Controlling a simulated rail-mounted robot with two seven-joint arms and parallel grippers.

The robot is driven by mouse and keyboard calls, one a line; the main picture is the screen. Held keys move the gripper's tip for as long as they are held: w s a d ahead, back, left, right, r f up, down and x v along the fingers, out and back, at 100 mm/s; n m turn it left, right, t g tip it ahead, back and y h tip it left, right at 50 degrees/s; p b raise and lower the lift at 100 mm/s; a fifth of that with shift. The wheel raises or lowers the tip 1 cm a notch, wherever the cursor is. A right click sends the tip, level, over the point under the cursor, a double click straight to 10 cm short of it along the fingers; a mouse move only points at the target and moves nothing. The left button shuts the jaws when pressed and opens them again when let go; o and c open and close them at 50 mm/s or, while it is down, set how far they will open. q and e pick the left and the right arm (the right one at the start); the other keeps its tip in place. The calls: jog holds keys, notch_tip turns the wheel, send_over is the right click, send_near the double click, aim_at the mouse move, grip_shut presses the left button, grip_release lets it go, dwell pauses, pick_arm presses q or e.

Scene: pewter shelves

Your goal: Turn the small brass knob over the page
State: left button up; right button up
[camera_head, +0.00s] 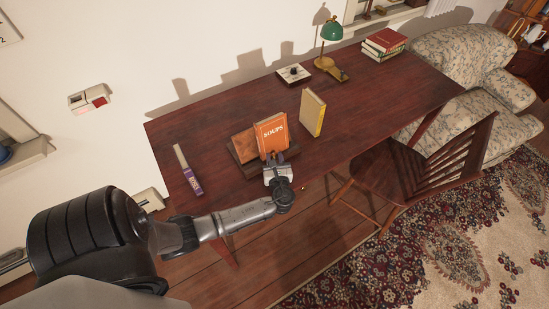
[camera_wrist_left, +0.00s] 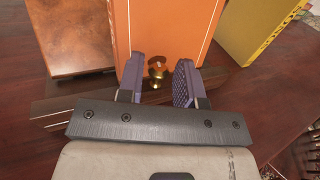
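An orange book marked SOUPS (camera_head: 271,136) stands upright on a dark wooden stand (camera_head: 243,170) near the desk's front edge. In the left wrist view the orange book (camera_wrist_left: 180,25) fills the upper middle, and a small brass knob (camera_wrist_left: 157,70) shows in front of its lower part. My left gripper (camera_head: 274,157) is in front of the stand. Its fingers (camera_wrist_left: 159,67) are apart, one on each side of the knob; I see gaps beside it. The knob cannot be made out in the head view. My right gripper is not in view.
A brown wooden panel (camera_head: 244,143) stands left of the orange book, and a yellow book (camera_head: 312,113) to its right. A purple-spined book (camera_head: 188,171) lies at the desk's left. A green lamp (camera_head: 331,31) and stacked books (camera_head: 384,42) are behind. A chair (camera_head: 415,170) stands in front.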

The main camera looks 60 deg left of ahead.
pick_arm(q)
jog(key=v, duration=1.2)
jog(key=shift+p, duration=0.3)
jog(key=shift+v, duration=0.9)
jog(key=shift+o, duration=0.2)
